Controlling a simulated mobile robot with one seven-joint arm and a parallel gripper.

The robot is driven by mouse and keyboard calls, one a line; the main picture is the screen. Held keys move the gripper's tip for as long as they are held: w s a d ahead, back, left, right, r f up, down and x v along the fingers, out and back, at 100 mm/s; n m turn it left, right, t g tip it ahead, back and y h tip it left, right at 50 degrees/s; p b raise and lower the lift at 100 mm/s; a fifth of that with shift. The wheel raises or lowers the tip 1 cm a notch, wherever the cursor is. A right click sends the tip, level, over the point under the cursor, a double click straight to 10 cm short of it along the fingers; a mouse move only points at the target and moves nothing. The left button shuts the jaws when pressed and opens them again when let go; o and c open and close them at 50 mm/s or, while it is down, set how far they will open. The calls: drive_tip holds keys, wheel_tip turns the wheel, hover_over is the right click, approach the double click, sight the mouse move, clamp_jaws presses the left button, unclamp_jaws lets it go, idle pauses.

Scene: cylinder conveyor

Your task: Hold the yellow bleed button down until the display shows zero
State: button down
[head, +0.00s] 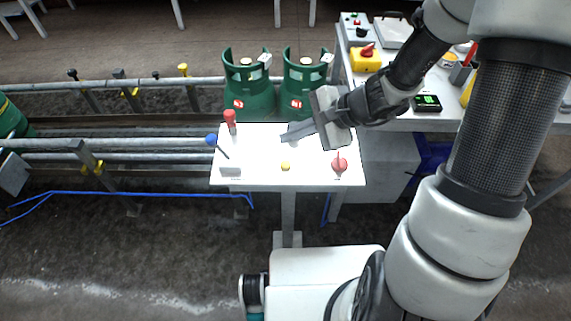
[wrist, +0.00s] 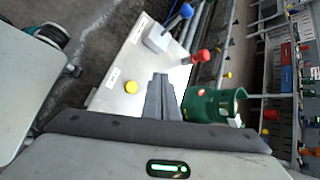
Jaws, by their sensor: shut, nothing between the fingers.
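The yellow bleed button (head: 285,166) is a small round knob near the front edge of the white panel (head: 255,150). It also shows in the wrist view (wrist: 130,87), left of my fingers. My gripper (head: 284,137) is shut and empty, above the panel and behind the button, apart from it. Its closed fingers show in the wrist view (wrist: 160,80). A small black box with a lit green display (head: 428,102) sits on the bench at right. Its reading is too small to make out.
The panel also carries a blue-knobbed lever (head: 211,139), a red-knobbed lever (head: 230,117) and a red rotary knob (head: 339,164). Two green gas cylinders (head: 247,88) stand behind it. A bench (head: 440,123) with several items is at right. Conveyor rails (head: 130,143) run left.

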drive_tip(key=b, duration=0.5)
hover_over(290, 165)
wheel_tip(290, 165, down, 7)
drive_tip(key=shift+r, duration=0.2)
drive_tip(key=shift+f+b, duration=0.4)
drive_tip(key=shift+f, duration=0.1)
idle(1.1)
drive_tip(key=shift+f+b, duration=0.35)
drive_tip(key=shift+b, duration=0.25)
drive_tip(key=shift+f+b, duration=0.45)
drive_tip(key=shift+b, duration=0.1)
idle(0.4)
drive_tip(key=shift+r, duration=0.1)
idle(2.8)
drive_tip(key=shift+r+p, duration=0.65)
drive_tip(key=shift+r, duration=0.15)
